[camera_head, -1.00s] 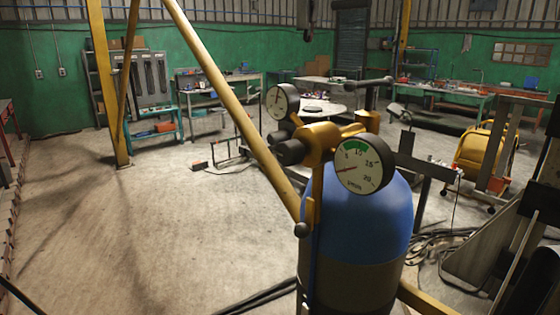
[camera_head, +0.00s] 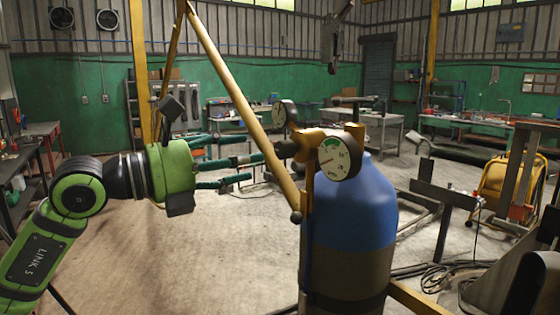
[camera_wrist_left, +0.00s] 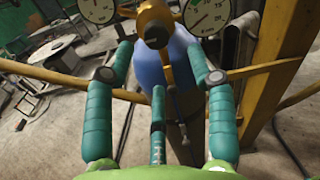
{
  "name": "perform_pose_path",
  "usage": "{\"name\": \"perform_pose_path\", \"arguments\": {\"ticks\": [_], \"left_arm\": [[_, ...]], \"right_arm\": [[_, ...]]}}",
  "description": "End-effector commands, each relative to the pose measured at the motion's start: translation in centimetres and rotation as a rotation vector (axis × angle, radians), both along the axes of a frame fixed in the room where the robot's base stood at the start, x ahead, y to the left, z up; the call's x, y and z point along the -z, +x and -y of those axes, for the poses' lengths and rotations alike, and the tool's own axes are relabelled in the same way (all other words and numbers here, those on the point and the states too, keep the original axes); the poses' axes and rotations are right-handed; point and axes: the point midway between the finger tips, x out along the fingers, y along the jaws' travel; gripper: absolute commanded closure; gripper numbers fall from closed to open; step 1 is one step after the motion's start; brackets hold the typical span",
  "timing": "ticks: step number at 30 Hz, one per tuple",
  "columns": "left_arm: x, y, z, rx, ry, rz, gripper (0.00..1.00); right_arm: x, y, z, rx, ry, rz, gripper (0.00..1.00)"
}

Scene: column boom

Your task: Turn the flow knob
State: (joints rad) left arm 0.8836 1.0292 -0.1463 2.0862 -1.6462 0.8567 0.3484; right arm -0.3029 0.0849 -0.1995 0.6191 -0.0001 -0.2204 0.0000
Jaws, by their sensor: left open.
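The black flow knob (camera_head: 287,149) sticks out to the left from the brass regulator (camera_head: 313,138) on top of a blue gas cylinder (camera_head: 350,205). A round flow gauge (camera_head: 334,158) faces me, and a second gauge (camera_head: 279,116) sits behind and to the left. My left gripper (camera_head: 254,167) is open, its teal fingers pointing right toward the knob, apart from it. In the left wrist view the knob (camera_wrist_left: 156,33) shows end-on beyond and between the spread fingertips (camera_wrist_left: 158,52). Nothing is between the fingers. My right gripper is out of view.
A slanting yellow strut (camera_head: 235,85) passes close by the regulator and fingertips. A yellow post (camera_head: 140,60) stands behind my left arm. A dark metal stand (camera_head: 440,205), a yellow machine (camera_head: 500,178) and floor cables are at right. Open floor (camera_head: 220,260) lies at lower left.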

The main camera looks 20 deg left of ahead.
Motion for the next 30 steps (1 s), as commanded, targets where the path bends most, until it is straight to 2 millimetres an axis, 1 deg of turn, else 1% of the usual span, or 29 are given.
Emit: {"name": "perform_pose_path", "arguments": {"ticks": [1,2,5,10,16,21,28,29,30], "left_arm": [[-0.5,-0.6,0.0,-0.021,0.045,0.029,0.44],[-0.7,-0.8,0.0,-0.029,0.059,0.039,0.44],[-1.2,-0.6,0.4,-0.039,0.079,0.052,0.44],[-1.5,1.4,2.0,-0.035,0.073,0.05,0.44],[-1.3,3.5,3.7,-0.036,0.072,0.049,0.44],[-1.0,4.4,4.4,-0.037,0.073,0.051,0.44],[-0.9,4.4,4.5,-0.038,0.074,0.051,0.44],[-0.9,4.4,4.5,-0.038,0.074,0.051,0.48],[-0.9,4.4,4.4,-0.038,0.074,0.051,0.64]], "right_arm": [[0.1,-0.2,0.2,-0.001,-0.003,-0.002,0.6],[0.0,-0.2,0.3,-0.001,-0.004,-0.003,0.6],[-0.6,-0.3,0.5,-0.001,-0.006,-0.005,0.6],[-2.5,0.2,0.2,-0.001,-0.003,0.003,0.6],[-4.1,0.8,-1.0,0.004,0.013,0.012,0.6],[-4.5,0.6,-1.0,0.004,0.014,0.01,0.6],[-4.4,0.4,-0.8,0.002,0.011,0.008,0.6],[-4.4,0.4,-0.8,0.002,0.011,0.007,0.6],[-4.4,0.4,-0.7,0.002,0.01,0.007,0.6]]}}
